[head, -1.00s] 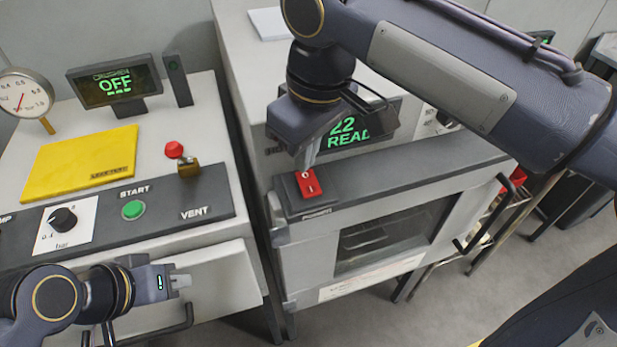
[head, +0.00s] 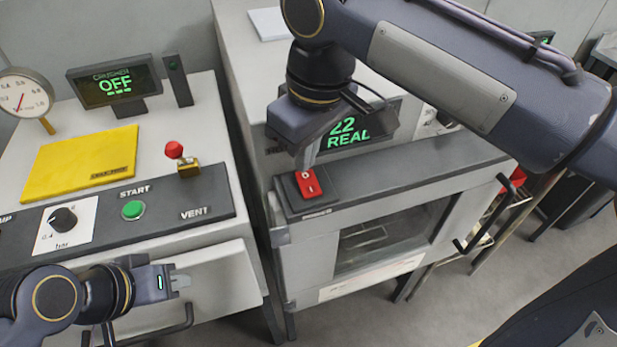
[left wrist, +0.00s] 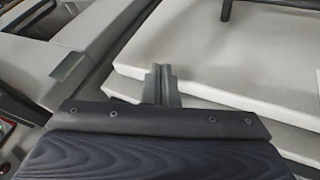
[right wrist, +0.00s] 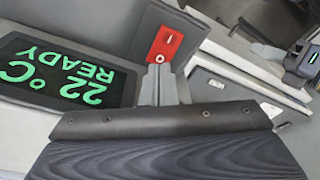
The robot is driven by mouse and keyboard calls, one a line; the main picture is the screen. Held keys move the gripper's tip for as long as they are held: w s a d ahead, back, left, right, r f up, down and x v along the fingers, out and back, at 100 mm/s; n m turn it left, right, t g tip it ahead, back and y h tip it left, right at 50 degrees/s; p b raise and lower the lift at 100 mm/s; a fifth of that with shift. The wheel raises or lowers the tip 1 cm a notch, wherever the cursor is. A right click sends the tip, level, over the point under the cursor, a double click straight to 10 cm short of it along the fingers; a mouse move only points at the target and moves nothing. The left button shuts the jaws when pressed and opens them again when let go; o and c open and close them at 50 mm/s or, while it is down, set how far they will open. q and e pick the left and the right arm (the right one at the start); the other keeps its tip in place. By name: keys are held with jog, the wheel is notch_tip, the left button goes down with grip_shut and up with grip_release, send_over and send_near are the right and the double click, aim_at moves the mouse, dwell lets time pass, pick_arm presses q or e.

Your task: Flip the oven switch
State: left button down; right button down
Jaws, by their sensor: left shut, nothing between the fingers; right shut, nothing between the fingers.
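The red oven switch (head: 309,184), marked 0 and I, sits on a dark panel at the front left of the oven (head: 400,230). It also shows in the right wrist view (right wrist: 166,46). My right gripper (head: 304,164) is shut and empty, its fingertips at the end of the switch marked 0. In the right wrist view, its fingertips (right wrist: 160,68) appear at or just by that end; contact cannot be told. The oven display (head: 347,132) is lit and reads 22 and READY, partly hidden by my right arm. My left gripper (head: 186,282) is shut and empty in front of the left machine.
The left machine carries a green START button (head: 133,209), a knob (head: 62,219), a red-knobbed lever (head: 174,150), a yellow plate (head: 80,162) and a display (head: 115,86) reading OFF. The oven door handle (head: 490,215) sticks out. A narrow gap separates the machines.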

aim_at(308, 175)
jog(key=shift+f+b, duration=0.6)
jog(key=shift+f, duration=0.25)
dwell(0.6)
notch_tip(308, 175, up, 7)
jog(key=p, duration=0.7)
dwell(0.4)
jog(key=shift+d, duration=0.15)
